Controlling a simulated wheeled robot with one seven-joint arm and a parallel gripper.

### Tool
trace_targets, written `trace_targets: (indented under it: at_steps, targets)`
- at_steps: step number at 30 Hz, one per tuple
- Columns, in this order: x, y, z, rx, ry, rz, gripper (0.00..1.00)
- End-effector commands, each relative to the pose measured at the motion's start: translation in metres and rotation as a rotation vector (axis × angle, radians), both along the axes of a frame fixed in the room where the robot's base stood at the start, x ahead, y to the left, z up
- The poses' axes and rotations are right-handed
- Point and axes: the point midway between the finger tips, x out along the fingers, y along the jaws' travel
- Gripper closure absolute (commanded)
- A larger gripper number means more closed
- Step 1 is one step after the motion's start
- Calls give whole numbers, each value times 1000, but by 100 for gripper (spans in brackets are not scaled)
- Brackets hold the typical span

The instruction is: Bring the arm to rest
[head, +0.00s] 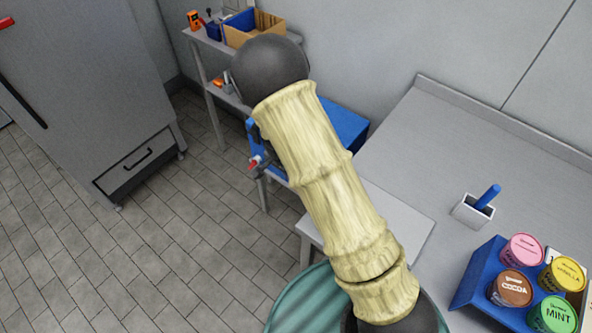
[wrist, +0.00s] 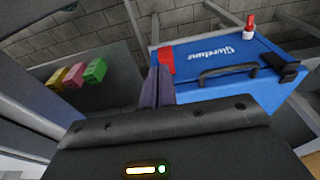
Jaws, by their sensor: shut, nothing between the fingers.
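My arm crosses the middle of the head view, its pale yellow ridged link running from the bottom right to a dark rounded joint at the upper left. My gripper is not visible in the head view. In the wrist view my gripper (wrist: 158,88) shows as two dark fingers close together, shut with nothing between them. The fingertips appear beside the red corner of a blue cooler box (wrist: 222,76); I cannot tell whether they touch it.
The blue box also shows behind my arm in the head view (head: 345,124). A shelf with a cardboard box (head: 262,26) stands at the back. Right, a grey counter (head: 430,135) holds a blue rack (head: 480,283) of several tubs and a white holder (head: 472,211). Tiled floor lies open left.

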Motion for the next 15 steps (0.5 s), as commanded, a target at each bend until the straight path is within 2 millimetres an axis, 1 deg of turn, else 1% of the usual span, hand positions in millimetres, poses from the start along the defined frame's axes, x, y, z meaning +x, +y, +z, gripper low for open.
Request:
trace_targets:
  at_steps: [1, 5, 15]
  targets:
    - [-4, 4, 3, 1, 0, 2, 100]
    - [-10, 9, 7, 1, -1, 1, 100]
    - [-12, 12, 8, 0, 0, 5, 100]
